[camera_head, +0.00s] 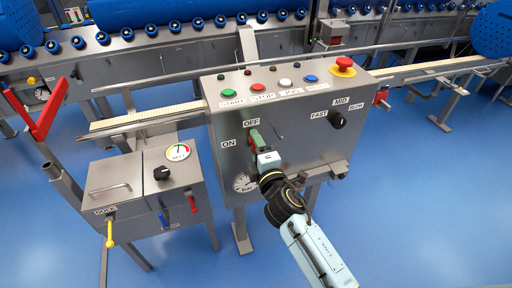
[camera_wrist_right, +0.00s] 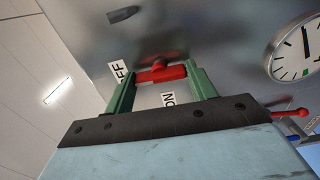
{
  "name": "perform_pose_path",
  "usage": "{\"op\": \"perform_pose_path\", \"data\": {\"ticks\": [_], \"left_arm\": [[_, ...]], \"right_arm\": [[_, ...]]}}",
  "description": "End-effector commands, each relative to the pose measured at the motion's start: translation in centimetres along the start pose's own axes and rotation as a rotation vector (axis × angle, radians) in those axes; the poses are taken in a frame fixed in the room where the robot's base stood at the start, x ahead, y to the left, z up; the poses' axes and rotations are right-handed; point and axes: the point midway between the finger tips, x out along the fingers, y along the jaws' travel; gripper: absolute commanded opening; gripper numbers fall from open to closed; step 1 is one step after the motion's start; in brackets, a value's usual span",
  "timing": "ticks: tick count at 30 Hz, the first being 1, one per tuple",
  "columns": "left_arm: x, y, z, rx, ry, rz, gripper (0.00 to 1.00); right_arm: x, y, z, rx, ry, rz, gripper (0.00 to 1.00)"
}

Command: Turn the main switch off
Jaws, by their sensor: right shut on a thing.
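The main switch is a red handle, seen in the wrist view (camera_wrist_right: 163,73) on the grey front of the control box (camera_head: 295,165). My right gripper (camera_head: 254,138) is shut on this handle, with one green finger on each side of it; it also shows in the wrist view (camera_wrist_right: 163,90). The OFF label (camera_head: 250,122) is just above the gripper and the ON label (camera_head: 228,143) is to its left. In the head view the gripper hides most of the handle. I cannot tell exactly which label the handle points at. My left gripper is out of view.
A selector knob (camera_head: 337,120) and a row of buttons with a red emergency stop (camera_head: 344,66) are on the same box. A round gauge (camera_head: 243,183) is below the switch. A smaller cabinet (camera_head: 130,190) with levers stands left. Blue floor is clear at right.

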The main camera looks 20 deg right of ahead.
Motion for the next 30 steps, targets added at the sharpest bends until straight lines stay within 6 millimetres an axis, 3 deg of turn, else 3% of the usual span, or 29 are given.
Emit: {"op": "perform_pose_path", "data": {"ticks": [2,3,7,19,23,30], "left_arm": [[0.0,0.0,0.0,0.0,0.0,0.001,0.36],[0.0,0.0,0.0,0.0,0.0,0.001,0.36],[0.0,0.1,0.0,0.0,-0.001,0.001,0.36],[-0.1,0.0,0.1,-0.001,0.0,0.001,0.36],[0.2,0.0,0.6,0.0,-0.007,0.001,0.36],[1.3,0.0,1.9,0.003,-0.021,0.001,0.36]], "right_arm": [[0.0,0.0,0.1,0.005,-0.002,0.0,0.33],[0.0,0.0,0.1,0.004,-0.002,0.0,0.61],[0.0,0.0,0.1,0.003,-0.002,0.0,0.78],[-0.8,0.0,0.0,0.002,-0.001,-0.001,0.78],[-2.6,0.0,0.0,0.002,-0.001,-0.003,0.78],[-7.6,-0.1,0.0,0.004,-0.001,-0.003,0.78]]}}
